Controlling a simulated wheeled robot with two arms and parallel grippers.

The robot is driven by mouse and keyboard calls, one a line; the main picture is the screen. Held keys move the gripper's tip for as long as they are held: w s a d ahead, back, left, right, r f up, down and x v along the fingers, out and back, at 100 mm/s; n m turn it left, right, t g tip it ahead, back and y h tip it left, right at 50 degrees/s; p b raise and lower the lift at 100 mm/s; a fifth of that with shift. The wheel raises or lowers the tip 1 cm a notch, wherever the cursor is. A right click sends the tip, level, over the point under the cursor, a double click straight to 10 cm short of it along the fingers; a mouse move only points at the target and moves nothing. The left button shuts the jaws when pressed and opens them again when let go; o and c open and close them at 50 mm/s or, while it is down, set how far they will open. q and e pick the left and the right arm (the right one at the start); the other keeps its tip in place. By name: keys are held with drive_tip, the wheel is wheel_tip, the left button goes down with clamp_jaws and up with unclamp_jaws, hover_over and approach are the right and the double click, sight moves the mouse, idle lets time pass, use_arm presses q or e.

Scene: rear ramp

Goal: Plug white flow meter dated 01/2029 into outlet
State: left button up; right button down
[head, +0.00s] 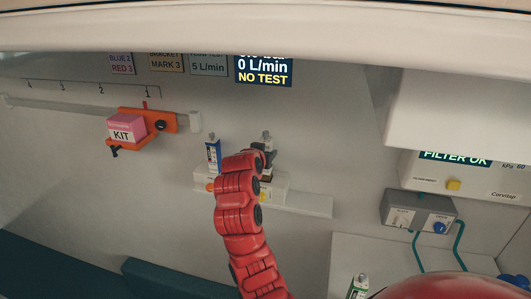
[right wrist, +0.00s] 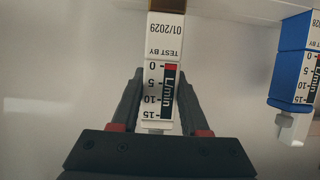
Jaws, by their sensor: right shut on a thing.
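The white flow meter (right wrist: 161,85) shows upside down in the right wrist view, with "TEST BY 01/2029" and an L/min scale. My right gripper (right wrist: 155,110) is shut on it, one finger on each side of the scale. In the head view my right gripper (head: 262,154) is at the white ledge on the back wall, and the flow meter's pale top (head: 267,137) shows just above it. The gripper and arm hide part of it. A grey box on the right carries a white outlet (head: 400,217) and a blue outlet (head: 438,227). My left gripper is out of view.
A blue flow meter (head: 213,153) stands left of my gripper; it also shows in the wrist view (right wrist: 294,75). The white ledge (head: 310,204) runs right. A pink kit box (head: 127,128) sits in an orange bracket. A white cabinet (head: 460,115) overhangs the grey box.

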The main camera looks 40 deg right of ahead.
drive_tip(key=shift+f+b, duration=1)
drive_tip(key=shift+f, duration=0.4)
drive_tip(key=shift+c, duration=1.6)
unclamp_jaws()
drive_tip(key=b+v, duration=0.1)
drive_tip(key=v, duration=1.6)
drive_tip(key=shift+s+r, duration=0.15)
drive_tip(key=shift+r, duration=0.05)
drive_tip(key=shift+a, duration=0.1)
